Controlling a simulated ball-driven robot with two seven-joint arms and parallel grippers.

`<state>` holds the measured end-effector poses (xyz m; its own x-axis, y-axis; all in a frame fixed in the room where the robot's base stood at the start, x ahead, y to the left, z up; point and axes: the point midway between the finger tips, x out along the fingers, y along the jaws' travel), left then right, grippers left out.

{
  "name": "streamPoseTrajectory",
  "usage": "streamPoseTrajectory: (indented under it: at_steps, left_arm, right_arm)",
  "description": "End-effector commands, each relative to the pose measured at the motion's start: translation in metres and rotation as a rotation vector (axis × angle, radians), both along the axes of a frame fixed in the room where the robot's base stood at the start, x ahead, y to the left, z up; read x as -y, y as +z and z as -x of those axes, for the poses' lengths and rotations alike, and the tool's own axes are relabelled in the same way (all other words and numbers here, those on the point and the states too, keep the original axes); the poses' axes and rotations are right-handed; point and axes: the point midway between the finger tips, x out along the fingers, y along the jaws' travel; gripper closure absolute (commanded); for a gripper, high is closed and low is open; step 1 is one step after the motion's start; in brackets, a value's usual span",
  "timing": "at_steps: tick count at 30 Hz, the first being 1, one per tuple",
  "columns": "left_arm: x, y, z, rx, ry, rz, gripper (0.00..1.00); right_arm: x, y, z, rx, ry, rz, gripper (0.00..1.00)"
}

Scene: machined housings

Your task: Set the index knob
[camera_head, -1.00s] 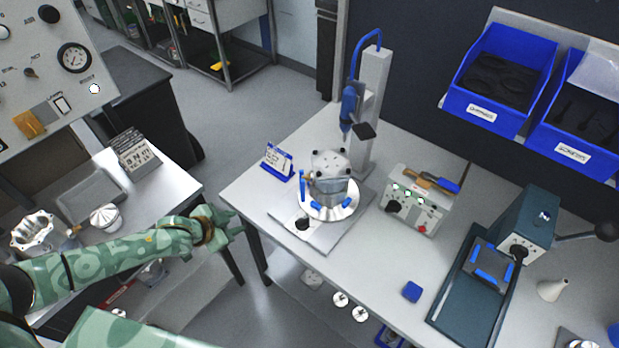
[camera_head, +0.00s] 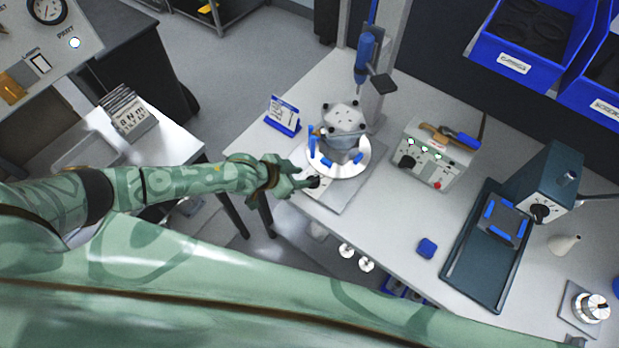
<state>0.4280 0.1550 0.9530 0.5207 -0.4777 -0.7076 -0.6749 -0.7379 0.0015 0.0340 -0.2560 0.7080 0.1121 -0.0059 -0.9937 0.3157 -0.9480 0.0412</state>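The index knob (camera_head: 315,181) is a small black knob at the front left of a grey base plate (camera_head: 345,203) on the bench. A round white indexing table (camera_head: 364,157) on that plate carries a grey machined housing (camera_head: 344,118) with dark bolts on top, held at blue pads. My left gripper (camera_head: 306,178) reaches in from the left, with its fingertips at the knob. The fingers partly cover the knob, and whether they grip it or only sit beside it is unclear. My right gripper is out of view.
A blue-framed card (camera_head: 283,115) stands behind the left gripper. A blue screwdriver (camera_head: 365,55) hangs above the housing. A control box (camera_head: 426,155) and a dark green press (camera_head: 503,225) stand to the right. A blue block (camera_head: 427,248) lies near the front edge.

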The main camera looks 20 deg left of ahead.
Motion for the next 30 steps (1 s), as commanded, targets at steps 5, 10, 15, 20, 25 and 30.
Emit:
streamPoseTrajectory:
  at_steps: [5, 10, 15, 20, 25, 30]
  left_arm:
    - [0.016, -0.026, -0.017, 0.000, 0.000, 0.000, 0.66]
    - [0.023, -0.034, -0.025, 0.001, -0.001, -0.001, 0.66]
    - [0.023, -0.035, -0.026, 0.001, -0.001, -0.002, 0.66]
    - [0.023, -0.035, -0.026, 0.000, -0.001, -0.001, 0.75]
    - [0.023, -0.035, -0.026, 0.001, 0.000, -0.001, 1.00]
    - [0.023, -0.035, -0.026, 0.002, -0.004, 0.000, 1.00]
  right_arm:
    - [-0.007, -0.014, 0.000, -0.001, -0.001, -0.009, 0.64]
    - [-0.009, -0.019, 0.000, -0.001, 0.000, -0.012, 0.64]
    - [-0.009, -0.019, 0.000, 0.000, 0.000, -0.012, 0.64]
    - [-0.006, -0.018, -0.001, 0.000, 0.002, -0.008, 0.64]
    - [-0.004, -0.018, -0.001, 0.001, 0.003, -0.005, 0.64]
    - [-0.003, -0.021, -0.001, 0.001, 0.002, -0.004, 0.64]
